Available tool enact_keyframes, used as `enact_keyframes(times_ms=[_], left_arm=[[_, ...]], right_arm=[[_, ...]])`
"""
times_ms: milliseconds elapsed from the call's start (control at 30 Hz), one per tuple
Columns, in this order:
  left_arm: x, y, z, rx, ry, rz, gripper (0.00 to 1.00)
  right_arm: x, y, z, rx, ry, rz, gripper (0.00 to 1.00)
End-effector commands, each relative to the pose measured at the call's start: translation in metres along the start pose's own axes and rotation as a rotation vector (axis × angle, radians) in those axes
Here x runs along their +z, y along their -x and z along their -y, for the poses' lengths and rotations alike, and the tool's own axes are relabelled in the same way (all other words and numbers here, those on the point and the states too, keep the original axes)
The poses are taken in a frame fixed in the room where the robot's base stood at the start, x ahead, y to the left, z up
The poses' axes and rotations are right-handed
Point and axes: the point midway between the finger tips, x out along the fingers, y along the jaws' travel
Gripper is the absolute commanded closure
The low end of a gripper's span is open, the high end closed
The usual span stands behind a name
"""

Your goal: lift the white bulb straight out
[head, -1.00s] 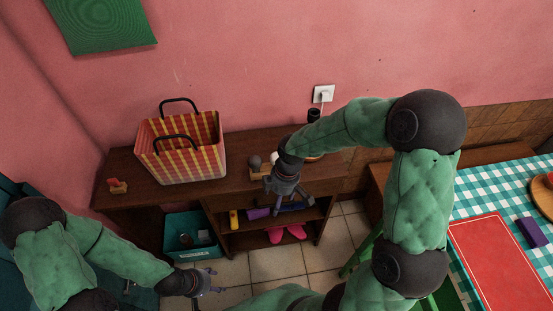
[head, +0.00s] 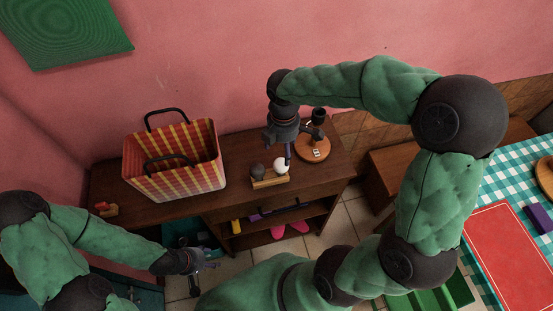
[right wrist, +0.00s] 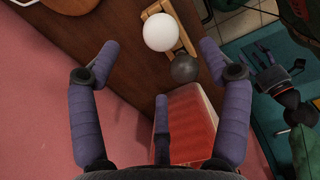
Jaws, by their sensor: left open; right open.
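The white bulb (head: 281,165) sits upright in a small wooden holder (head: 270,182) on the dark shelf top, beside a dark grey ball (head: 257,171). In the right wrist view, the white bulb (right wrist: 160,32) lies ahead of the fingers, with the grey ball (right wrist: 185,68) lower right of it. My right gripper (head: 292,146) is open and empty above and behind the bulb; one finger overlaps the bulb's edge in the head view, and contact cannot be told. My left gripper (head: 207,266) is open and empty, low in front of the shelf.
A striped bag (head: 175,165) stands left on the shelf top (head: 240,150). A round wooden board (head: 313,150) with a dark object lies right of the bulb. Several items fill the lower shelves. A checkered table (head: 495,175) is at the right.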

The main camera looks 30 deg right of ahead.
Motion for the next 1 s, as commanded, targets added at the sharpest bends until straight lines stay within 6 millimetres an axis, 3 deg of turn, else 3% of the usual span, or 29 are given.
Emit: enact_keyframes(times_ms=[300, 567, 833, 1000], left_arm=[[0.000, -0.015, 0.005, 0.000, 0.000, 0.001, 0.42], [0.000, -0.021, 0.008, 0.000, 0.000, 0.001, 0.42], [-0.001, -0.038, 0.013, 0.000, 0.000, 0.001, 0.42], [-0.001, -0.038, 0.014, 0.000, 0.000, 0.001, 0.42]], right_arm=[[0.000, -0.046, 0.001, -0.003, 0.000, 0.000, 0.22], [-0.002, -0.063, -0.001, -0.002, -0.001, -0.001, 0.22], [-0.003, -0.100, -0.003, -0.003, -0.001, 0.000, 0.22], [-0.004, -0.104, -0.004, -0.001, -0.001, -0.001, 0.22]])
